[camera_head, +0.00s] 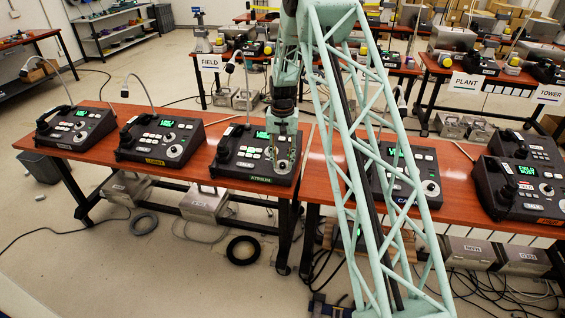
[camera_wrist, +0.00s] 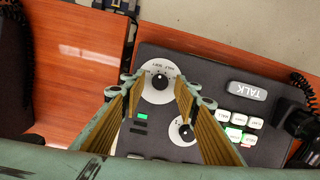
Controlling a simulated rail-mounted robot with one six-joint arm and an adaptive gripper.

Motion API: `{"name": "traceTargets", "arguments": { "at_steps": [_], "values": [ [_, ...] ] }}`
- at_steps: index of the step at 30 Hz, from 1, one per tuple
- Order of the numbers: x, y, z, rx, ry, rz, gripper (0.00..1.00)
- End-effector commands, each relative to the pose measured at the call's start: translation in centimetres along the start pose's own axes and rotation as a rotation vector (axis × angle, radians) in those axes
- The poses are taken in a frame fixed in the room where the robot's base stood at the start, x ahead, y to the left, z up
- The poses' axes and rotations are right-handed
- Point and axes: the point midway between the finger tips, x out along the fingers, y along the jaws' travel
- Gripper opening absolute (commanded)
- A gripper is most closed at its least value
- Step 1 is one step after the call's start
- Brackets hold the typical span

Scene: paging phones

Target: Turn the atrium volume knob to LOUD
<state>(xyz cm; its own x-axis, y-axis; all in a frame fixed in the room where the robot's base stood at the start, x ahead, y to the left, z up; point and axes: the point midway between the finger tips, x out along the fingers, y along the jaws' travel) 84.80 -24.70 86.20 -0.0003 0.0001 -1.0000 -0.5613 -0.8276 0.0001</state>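The atrium paging phone (camera_head: 230,168), a black desk unit with a green name label, sits at the right end of the left table. In the wrist view the phone (camera_wrist: 220,65) appears upside down. A black knob on a large white dial (camera_wrist: 160,81) lies between and beyond the open fingers of my gripper (camera_wrist: 157,92). A smaller knob (camera_wrist: 186,132) is partly behind the right finger.
Two similar phones (camera_head: 160,138) stand to the left. The right table holds another phone (camera_head: 420,172), partly behind my arm, and two more further right. The TALK button (camera_wrist: 247,91), small keys and handset lie beside the knobs. Bare red tabletop (camera_wrist: 80,50) lies left of the phone.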

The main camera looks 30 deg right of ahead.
Motion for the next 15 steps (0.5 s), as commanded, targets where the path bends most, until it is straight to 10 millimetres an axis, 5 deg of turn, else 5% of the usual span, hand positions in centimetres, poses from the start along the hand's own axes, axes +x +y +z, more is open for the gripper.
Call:
{"name": "traceTargets", "arguments": {
  "at_steps": [10, 15],
  "values": [
    [0.13, 0.0, -0.01, 0.0, 0.0, 0.0, 0.29],
    [0.12, 0.0, 0.0, 0.0, 0.0, 0.0, 0.13]
  ]
}}
